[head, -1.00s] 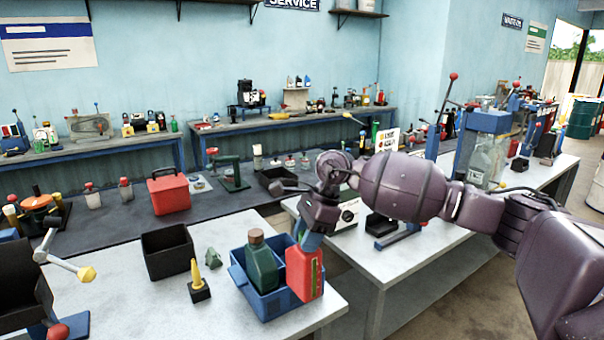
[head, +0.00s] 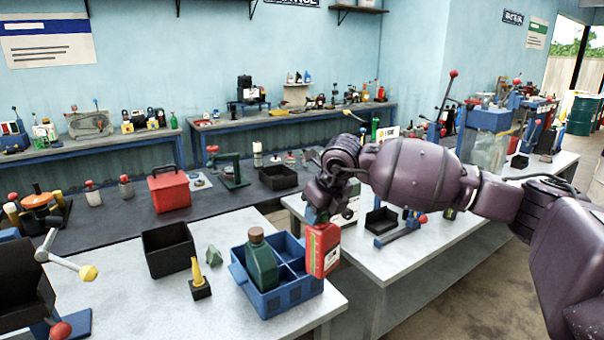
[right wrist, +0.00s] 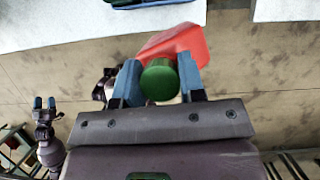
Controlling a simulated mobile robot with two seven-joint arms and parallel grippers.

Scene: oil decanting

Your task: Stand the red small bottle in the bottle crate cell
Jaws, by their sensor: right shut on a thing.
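The red small bottle (head: 322,252) is upright in the head view, just past the right edge of the blue bottle crate (head: 291,298). My right gripper (head: 320,215) is above it, shut on its green cap. In the right wrist view the blue fingers (right wrist: 159,86) flank the green cap, with the red bottle (right wrist: 178,42) beyond, over the floor. The crate has divided cells; a green bottle (head: 262,266) with a brown cap stands in its left part, and the right cells look empty. My left gripper (right wrist: 44,103) shows small in the right wrist view, fingers apart and empty.
A black open bin (head: 168,250), a yellow-tipped cone on a black base (head: 199,284) and a small green block (head: 213,256) stand left of the crate. A gap separates this table from the right-hand table, which bears a black tray (head: 382,222).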

